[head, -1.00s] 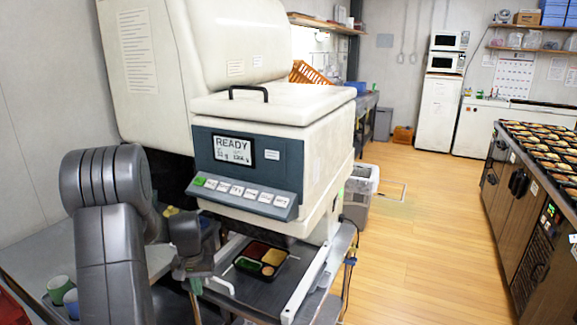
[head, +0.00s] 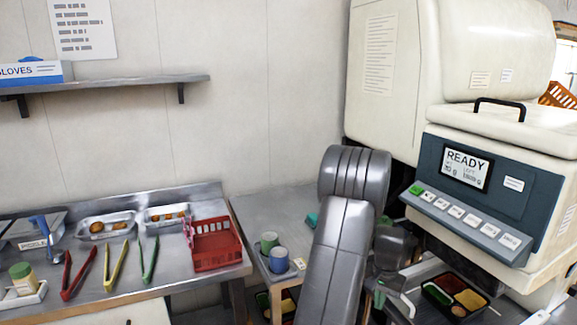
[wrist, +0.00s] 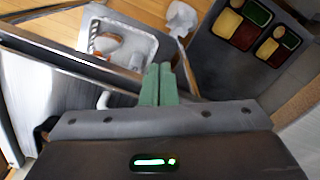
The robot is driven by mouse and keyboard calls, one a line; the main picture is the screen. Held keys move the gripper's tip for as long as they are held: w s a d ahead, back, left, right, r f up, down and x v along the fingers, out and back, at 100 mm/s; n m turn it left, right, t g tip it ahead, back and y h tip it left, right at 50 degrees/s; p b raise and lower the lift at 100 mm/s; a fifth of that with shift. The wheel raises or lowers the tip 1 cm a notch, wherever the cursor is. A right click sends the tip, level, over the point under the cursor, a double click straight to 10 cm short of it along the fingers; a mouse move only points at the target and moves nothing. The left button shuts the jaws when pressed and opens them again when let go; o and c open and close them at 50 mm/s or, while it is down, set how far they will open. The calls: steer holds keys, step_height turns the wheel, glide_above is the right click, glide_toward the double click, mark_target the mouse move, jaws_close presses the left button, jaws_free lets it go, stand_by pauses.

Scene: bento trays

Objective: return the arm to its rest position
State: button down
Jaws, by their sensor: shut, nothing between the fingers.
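My arm stands folded in front of the large cream machine (head: 440,95) in the head view, with its upper links raised. My gripper (wrist: 158,70) shows in the wrist view with its two green fingers pressed together. Nothing is between the fingers. A bento tray (head: 428,290) with red, yellow and green compartments sits under the machine's front, to the right of my arm. The wrist view shows two such trays (wrist: 218,20) on a dark surface, apart from the fingers.
A small side table (head: 255,215) left of my arm holds a green cup (head: 269,242) and a blue cup (head: 278,260). A steel counter (head: 190,285) carries tongs and a red basket (head: 216,247). A white bin (wrist: 85,40) with scraps lies beyond the fingers in the wrist view.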

steer(key=f, duration=0.1)
steer(key=f+b, duration=0.1)
steer(key=shift+d+f, duration=0.25)
steer(key=shift+f, duration=0.05)
steer(key=shift+r, duration=0.1)
step_height(320, 180, up, 7)
steer(key=p, duration=0.5)
step_height(320, 180, down, 8)
steer(key=b, duration=0.5)
steer(key=d, duration=0.2)
steer(key=w+d+p, duration=0.1)
steer(key=d, duration=0.1)
steer(key=w+d, duration=0.1)
steer(key=shift+w+d+r, duration=0.1)
steer(key=shift+d+r, duration=0.3)
